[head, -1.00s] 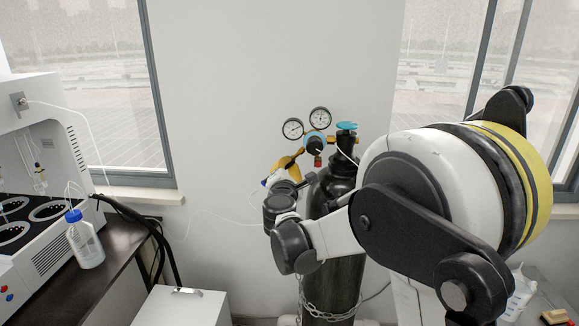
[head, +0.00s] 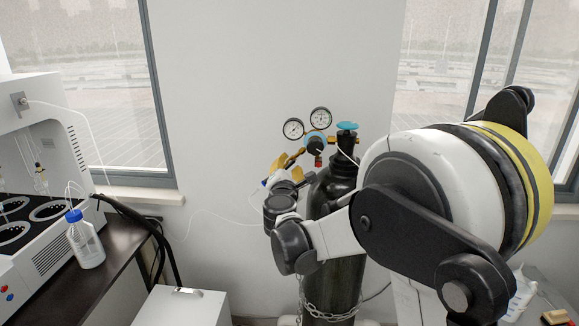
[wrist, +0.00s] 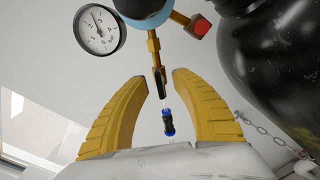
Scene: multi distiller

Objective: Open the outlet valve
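The gas regulator (head: 315,143), with blue and brass parts, sits on a black cylinder (head: 330,200). In the wrist view, a brass outlet stem (wrist: 154,48) runs from the regulator to a small black valve piece (wrist: 160,82). A blue-and-black fitting (wrist: 168,122) shows below it. My gripper (wrist: 160,78) is open, with its yellow fingers on either side of the black piece in the picture. I see no contact; the exact depth is unclear. In the head view my gripper (head: 284,168) is left of the regulator, and my wrist hides part of it.
Two gauges (head: 320,118) stand above the regulator. A blue cylinder knob (head: 347,126) is to its right. A chain (head: 330,312) wraps the cylinder. A lab machine (head: 30,190) and bottle (head: 85,243) are on the left bench. A white box (head: 180,307) is below.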

